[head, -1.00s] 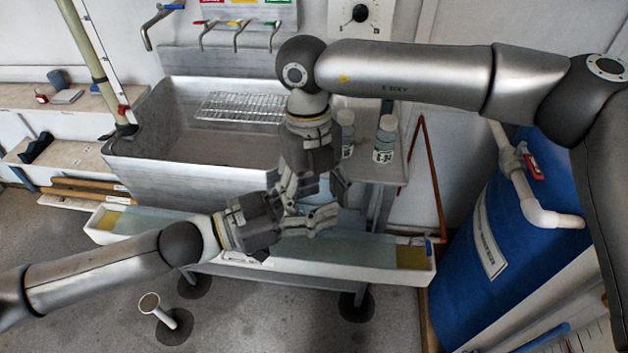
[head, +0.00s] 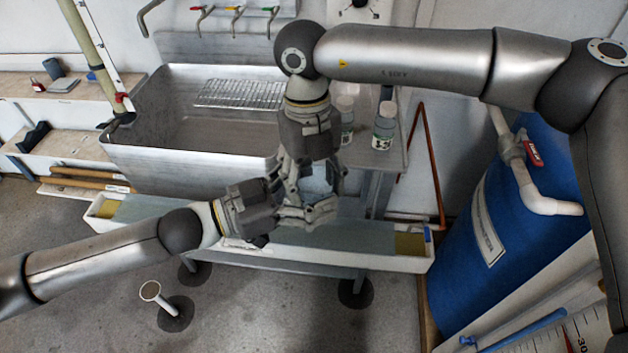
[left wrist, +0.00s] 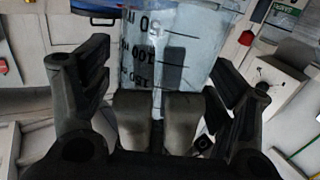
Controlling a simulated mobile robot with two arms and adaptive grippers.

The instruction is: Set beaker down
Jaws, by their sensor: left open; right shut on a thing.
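The clear beaker (head: 316,180) shows pale blue in the head view, held in the air between the fingers of my right gripper (head: 314,186) in front of the sink. The right gripper points down and is shut on it. My left gripper (head: 306,212) is open, close below and in front of the beaker. In the left wrist view the beaker (left wrist: 190,45) fills the upper middle, its black volume marks facing the camera. The open left fingers (left wrist: 155,90) stand on either side of it. I cannot tell whether they touch the glass.
The metal sink (head: 190,180) with a wire rack (head: 240,94) is behind. Two bottles (head: 384,128) stand on the side shelf (head: 378,158). A blue barrel (head: 530,220) is at right.

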